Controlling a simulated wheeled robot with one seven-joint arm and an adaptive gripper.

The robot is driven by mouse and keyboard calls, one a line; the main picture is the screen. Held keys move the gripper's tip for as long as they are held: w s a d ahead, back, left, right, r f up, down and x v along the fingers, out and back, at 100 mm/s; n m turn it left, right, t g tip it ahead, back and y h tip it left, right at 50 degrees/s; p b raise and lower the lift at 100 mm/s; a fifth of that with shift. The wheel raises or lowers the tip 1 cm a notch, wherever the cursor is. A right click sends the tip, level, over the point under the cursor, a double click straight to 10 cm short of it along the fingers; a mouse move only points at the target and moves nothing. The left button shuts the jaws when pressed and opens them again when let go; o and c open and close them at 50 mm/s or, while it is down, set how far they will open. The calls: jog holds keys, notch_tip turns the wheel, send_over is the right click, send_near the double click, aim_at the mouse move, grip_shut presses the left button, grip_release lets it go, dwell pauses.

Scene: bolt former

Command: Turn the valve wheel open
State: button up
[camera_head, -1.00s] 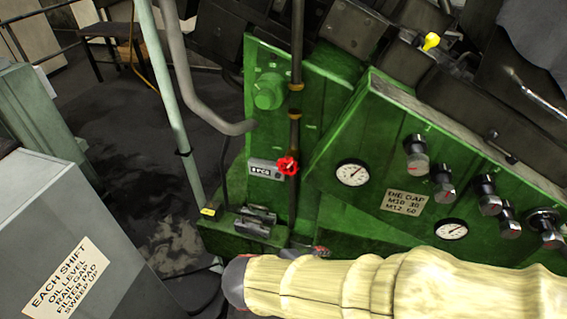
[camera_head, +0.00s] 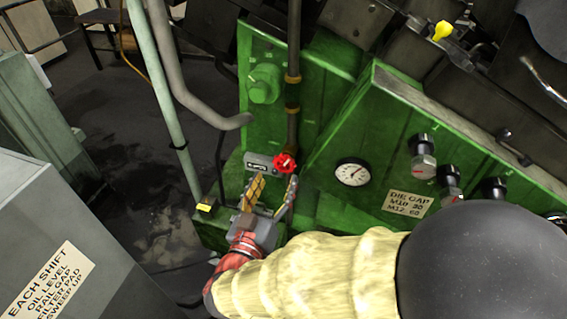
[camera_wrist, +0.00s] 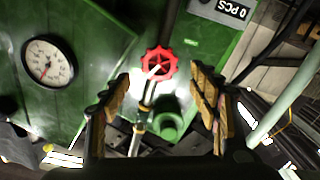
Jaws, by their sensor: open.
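The valve wheel (camera_head: 285,163) is a small red handwheel on a dark vertical pipe in front of the green machine. My gripper (camera_head: 274,186) is open and empty, just below and in front of the wheel, with its tan-padded fingers pointing up towards it. In the wrist view the red wheel (camera_wrist: 159,63) is face-on, ahead of the fingertips and roughly between their lines. The open fingers (camera_wrist: 158,85) stand apart on either side. I see no contact with the wheel.
A counter plate (camera_head: 261,163) sits left of the wheel and a round gauge (camera_head: 352,172) to its right. The dark pipe (camera_head: 293,60) rises above the wheel. A pale green pole (camera_head: 165,90) and grey cabinet (camera_head: 40,230) stand at left. Knobs (camera_head: 423,160) line the right panel.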

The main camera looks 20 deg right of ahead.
aim_at(283, 165)
jog(key=shift+b+x, duration=0.3)
jog(key=shift+x, duration=3.35)
jog(key=shift+c, duration=1.2)
jog(key=c, duration=0.9)
